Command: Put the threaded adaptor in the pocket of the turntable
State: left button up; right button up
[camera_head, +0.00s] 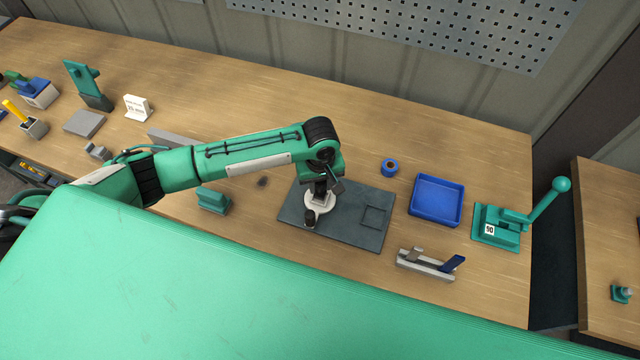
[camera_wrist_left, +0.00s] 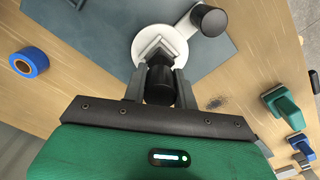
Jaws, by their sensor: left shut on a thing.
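The turntable is a white disc (camera_head: 325,204) on a dark grey plate (camera_head: 350,232), with a black knob (camera_head: 309,220) on an arm at its side. In the left wrist view the disc (camera_wrist_left: 176,58) bears a pale square shape, which I take to be the pocket, partly hidden. My left gripper (camera_head: 320,188) points down over the disc. It is shut on a black cylindrical part (camera_wrist_left: 160,84), which I take to be the threaded adaptor. Its lower end is close to the square shape; I cannot tell whether they touch. My right gripper is not in view.
A blue ring (camera_head: 389,166), a blue tray (camera_head: 436,199) and a green lever press (camera_head: 500,226) stand to the right. A grey bracket (camera_head: 425,264) lies in front of them. A green block (camera_head: 212,200) stands left of the plate. Wood behind the plate is clear.

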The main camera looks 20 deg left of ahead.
pick_arm(q)
jog(key=shift+f, duration=0.8)
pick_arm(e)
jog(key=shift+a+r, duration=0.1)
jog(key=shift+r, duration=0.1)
pick_arm(q)
jog(key=shift+f, duration=0.15)
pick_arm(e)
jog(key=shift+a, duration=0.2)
pick_arm(q)
jog(key=o, duration=1)
jog(key=shift+c, duration=0.2)
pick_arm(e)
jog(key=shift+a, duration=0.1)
pick_arm(q)
notch_tip(320, 180, up, 11)
jog(key=shift+r+b, duration=0.1)
jog(key=shift+b, duration=0.95)
jog(key=shift+r, duration=0.6)
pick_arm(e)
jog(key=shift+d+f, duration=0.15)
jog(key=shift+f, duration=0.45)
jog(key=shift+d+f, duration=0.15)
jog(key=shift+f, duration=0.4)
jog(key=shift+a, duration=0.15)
